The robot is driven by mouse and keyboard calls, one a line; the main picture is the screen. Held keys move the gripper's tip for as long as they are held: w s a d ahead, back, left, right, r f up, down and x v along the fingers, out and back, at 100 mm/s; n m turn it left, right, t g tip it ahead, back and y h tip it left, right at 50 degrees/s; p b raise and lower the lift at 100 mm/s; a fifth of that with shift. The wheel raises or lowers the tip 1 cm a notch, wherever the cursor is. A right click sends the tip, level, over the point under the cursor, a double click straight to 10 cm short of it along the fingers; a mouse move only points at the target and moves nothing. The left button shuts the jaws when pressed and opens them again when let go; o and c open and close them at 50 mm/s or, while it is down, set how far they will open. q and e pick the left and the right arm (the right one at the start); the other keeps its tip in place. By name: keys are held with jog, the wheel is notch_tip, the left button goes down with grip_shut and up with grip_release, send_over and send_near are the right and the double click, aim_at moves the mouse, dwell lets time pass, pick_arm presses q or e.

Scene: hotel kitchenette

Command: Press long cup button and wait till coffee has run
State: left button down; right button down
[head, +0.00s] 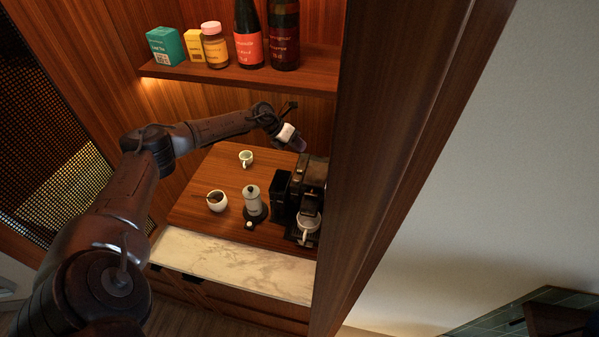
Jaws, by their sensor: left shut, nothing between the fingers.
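The black coffee machine (311,176) stands at the right end of the wooden counter, close to the cabinet's side panel. A white cup (307,224) sits at its front, under the spout area. The long cup button is too small to make out. My left gripper (301,146) is shut and empty, with its tip at the top rear of the machine. I cannot tell whether the tip touches the machine. Whether coffee is running into the cup is too small to tell. My right gripper is out of view.
A white milk frother (253,200), a bowl with brown contents (217,201) and a small cup (246,158) stand left of the machine. A shelf (240,76) with bottles and boxes hangs above. The side panel (385,150) bounds the right. A marble strip (235,263) edges the front.

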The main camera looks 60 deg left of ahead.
aim_at(299, 170)
pick_arm(q)
jog(key=shift+f+b, duration=2.6)
jog(key=shift+f, duration=1.3)
jog(key=shift+f, duration=0.1)
jog(key=shift+f+b, duration=0.35)
